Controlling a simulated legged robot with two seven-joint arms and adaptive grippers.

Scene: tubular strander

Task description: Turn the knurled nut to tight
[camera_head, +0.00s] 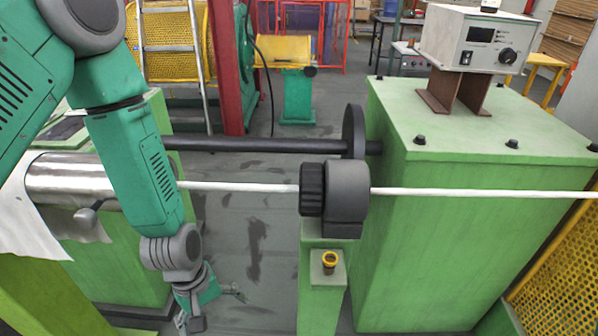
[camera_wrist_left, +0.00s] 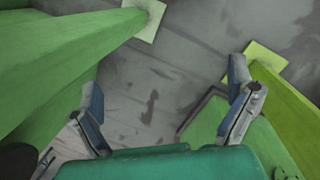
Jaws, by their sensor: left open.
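The knurled nut (camera_head: 312,190) is a black ribbed ring on the left side of a dark grey round holder (camera_head: 348,192) in the head view. The holder stands on a green post, and a white rod (camera_head: 240,187) runs through the nut and holder from left to right. My left gripper (camera_head: 214,308) hangs low and to the left of the nut, well apart from it. I cannot make out the nut in that view. My right gripper is not in view.
A large green cabinet (camera_head: 450,240) with a control box (camera_head: 475,40) on top stands to the right. A dark shaft (camera_head: 260,145) with a disc runs behind the rod. A yellow-ringed fitting (camera_head: 329,260) sits on the post below the nut. Grey floor lies between the machine bases.

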